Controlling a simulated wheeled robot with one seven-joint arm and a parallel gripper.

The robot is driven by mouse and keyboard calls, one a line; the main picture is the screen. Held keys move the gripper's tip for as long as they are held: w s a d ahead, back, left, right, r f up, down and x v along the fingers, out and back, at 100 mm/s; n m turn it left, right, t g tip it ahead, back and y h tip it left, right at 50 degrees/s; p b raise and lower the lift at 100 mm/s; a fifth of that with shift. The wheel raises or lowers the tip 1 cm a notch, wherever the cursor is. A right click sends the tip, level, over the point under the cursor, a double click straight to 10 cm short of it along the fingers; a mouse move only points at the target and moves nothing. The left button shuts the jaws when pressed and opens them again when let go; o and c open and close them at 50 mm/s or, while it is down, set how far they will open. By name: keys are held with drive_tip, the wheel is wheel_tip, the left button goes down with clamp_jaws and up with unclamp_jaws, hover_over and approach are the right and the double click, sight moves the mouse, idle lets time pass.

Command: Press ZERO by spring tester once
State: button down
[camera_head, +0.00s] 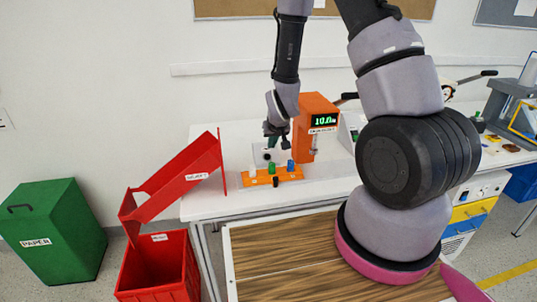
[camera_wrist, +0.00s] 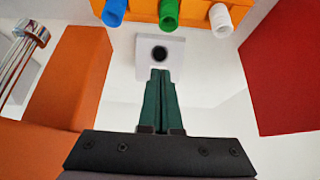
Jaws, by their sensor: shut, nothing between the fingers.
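The orange spring tester (camera_head: 315,130) stands on the white table with a lit green readout near its top. A small white box (camera_wrist: 175,48) with a round black button (camera_wrist: 159,53) lies just beyond my fingertips in the wrist view. No ZERO label is legible on it. My gripper (camera_wrist: 160,72) is shut and empty, its green fingers together and pointing at the button. Whether they touch cannot be told. In the head view my gripper (camera_head: 271,141) is beside the tester.
An orange rack (camera_head: 262,180) holds blue, green and white tubes close to the white box. A red sloped chute (camera_head: 180,180) is at the table's left end, above a red bin (camera_head: 160,270). A green paper bin (camera_head: 50,230) stands on the floor.

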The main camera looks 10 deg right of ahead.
sight(268, 157)
drive_tip(key=x, duration=0.9)
drive_tip(key=shift+w+f, duration=0.1)
drive_tip(key=shift+w, duration=0.2)
